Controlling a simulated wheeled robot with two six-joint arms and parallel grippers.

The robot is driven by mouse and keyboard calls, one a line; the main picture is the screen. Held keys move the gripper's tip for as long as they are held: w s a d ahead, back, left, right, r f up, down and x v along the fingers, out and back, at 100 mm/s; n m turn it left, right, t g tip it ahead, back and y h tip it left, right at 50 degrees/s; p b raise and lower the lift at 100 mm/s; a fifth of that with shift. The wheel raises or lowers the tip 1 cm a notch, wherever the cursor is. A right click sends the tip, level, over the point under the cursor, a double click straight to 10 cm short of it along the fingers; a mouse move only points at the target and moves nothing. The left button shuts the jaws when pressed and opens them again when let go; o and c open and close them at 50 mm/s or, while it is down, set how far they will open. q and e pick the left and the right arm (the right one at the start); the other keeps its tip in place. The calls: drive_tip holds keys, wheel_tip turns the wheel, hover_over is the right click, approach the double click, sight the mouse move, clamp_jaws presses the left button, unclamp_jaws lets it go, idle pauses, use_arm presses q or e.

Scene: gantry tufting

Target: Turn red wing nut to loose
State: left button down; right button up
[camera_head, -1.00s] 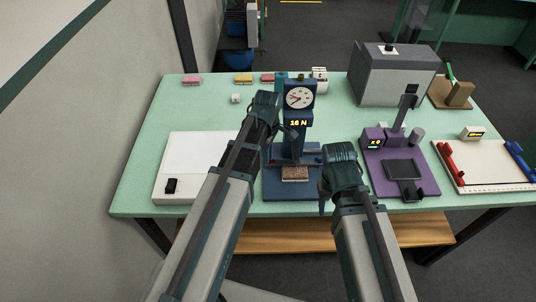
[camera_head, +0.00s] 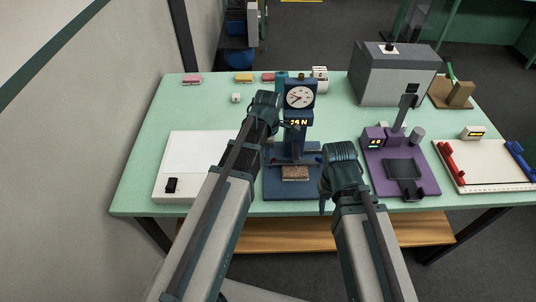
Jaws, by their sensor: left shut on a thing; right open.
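A blue gauge stand (camera_head: 300,142) with a round white dial (camera_head: 299,96) and a yellow lit display (camera_head: 299,122) stands at mid-table. A crossbar (camera_head: 312,160) low on the stand shows small reddish parts; I cannot make out a wing-nut shape. A brown speckled block (camera_head: 295,173) lies on its base. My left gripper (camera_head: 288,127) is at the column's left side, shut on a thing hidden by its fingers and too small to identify. My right gripper (camera_head: 324,204) is open, at the right edge of the stand's base.
A white board with a black knob (camera_head: 171,186) is at left. A purple device (camera_head: 374,180) is close on the right, then a white tray with red and blue bars (camera_head: 500,180). A grey box (camera_head: 390,82) stands behind.

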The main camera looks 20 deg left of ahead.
use_arm(q)
drive_tip(key=c, duration=1)
unclamp_jaws()
drive_tip(key=shift+c, duration=0.2)
drive_tip(key=shift+r, duration=0.15)
wheel_tip(320, 180, up, 14)
drive_tip(key=p, duration=1.3)
drive_tip(key=shift+f+p, duration=0.25)
drive_tip(key=shift+p, duration=0.15)
drive_tip(key=s+d+f+m+b, duration=0.5)
drive_tip(key=s+m, duration=0.2)
drive_tip(key=m, duration=0.5)
drive_tip(key=s+d+f+m+y+b, duration=0.1)
drive_tip(key=s+d+f+m+b, duration=0.4)
drive_tip(key=m, duration=0.7)
drive_tip(key=shift+s+d+f+b, duration=0.25)
drive_tip(key=shift+s+f+b, duration=0.25)
drive_tip(key=shift+s, duration=0.6)
